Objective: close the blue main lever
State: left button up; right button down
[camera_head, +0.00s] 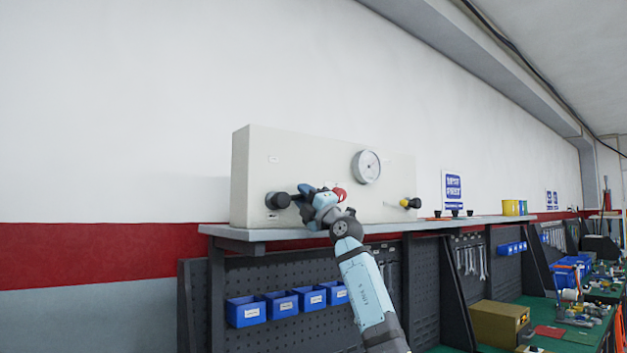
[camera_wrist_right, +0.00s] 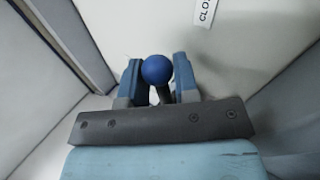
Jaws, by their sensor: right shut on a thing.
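The blue main lever shows in the right wrist view as a round blue knob (camera_wrist_right: 156,70) on a dark stem. It stands between the two fingers of my right gripper (camera_wrist_right: 158,84), which is shut on it. In the head view my right gripper (camera_head: 308,196) is at the front of the pale test panel (camera_head: 300,155). The lever's dark hub (camera_head: 278,200) is just left of it, with a dark rod running toward the fingers. The knob is largely hidden there by the gripper. My left gripper is not in view.
A red round part (camera_head: 339,194) sits just right of the gripper, partly covered. A gauge (camera_head: 367,166) and a yellow-and-black handle (camera_head: 411,203) are farther right. The panel stands on a grey shelf (camera_head: 262,234) above several blue bins (camera_head: 282,305). A partial label (camera_wrist_right: 206,11) is near the knob.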

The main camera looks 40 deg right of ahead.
jog(key=shift+f+m+h+p, duration=0.15)
jog(key=shift+m+h+p, duration=0.95)
jog(key=shift+m+p, duration=0.1)
jog(key=shift+f+m+h+p, duration=0.2)
jog(key=shift+m+h+p, duration=0.25)
jog(key=shift+m, duration=0.15)
jog(key=shift+f+m, duration=0.25)
jog(key=shift+m, duration=0.05)
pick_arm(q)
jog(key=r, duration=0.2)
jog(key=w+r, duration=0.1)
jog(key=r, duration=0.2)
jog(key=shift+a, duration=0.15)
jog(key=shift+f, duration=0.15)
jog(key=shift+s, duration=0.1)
pick_arm(e)
jog(key=c, duration=1.1)
grip_release()
jog(key=shift+w+f, duration=0.1)
jog(key=shift+c, duration=0.2)
pick_arm(q)
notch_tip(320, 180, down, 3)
jog(key=shift+b, duration=1.25)
pick_arm(e)
jog(key=v, duration=1.3)
jog(key=shift+s+f, duration=0.25)
jog(key=shift+f, duration=0.15)
